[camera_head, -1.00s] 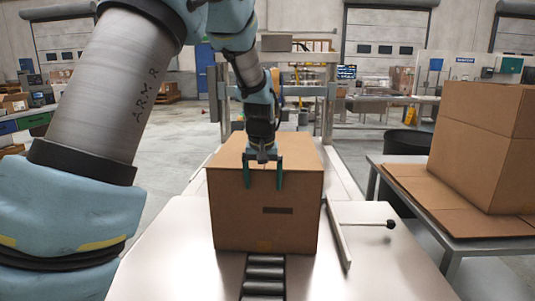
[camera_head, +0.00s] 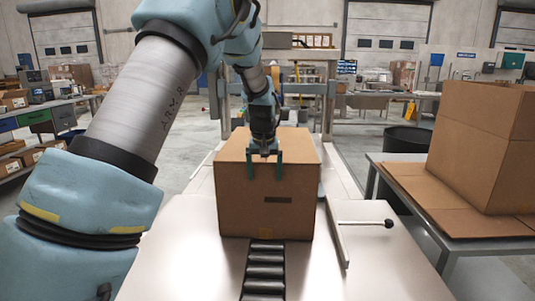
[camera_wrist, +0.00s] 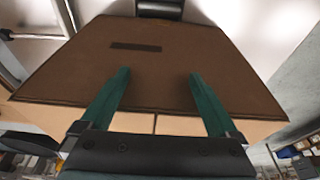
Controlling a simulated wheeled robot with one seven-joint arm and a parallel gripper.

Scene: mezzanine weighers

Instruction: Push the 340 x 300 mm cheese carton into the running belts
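The cheese carton (camera_head: 238,205), a closed brown box with a dark strip on its near face, stands upright on the pale table (camera_head: 190,265). It sits over a line of black rollers (camera_head: 264,272) that runs toward me. My gripper (camera_head: 265,178) points down at the upper part of the carton's near face. Its two green fingers are apart with nothing between them. In the wrist view the carton (camera_wrist: 165,65) fills the middle, and the spread fingers (camera_wrist: 158,78) lie across its near face. I cannot tell whether they press on it. The belts are hidden behind the carton.
A metal guide bar (camera_head: 335,232) with a black-knobbed rod (camera_head: 388,224) stands close to the carton's right. A metal frame (camera_head: 328,105) rises behind it. A larger carton (camera_head: 485,150) sits on flat cardboard on the grey side table (camera_head: 450,225).

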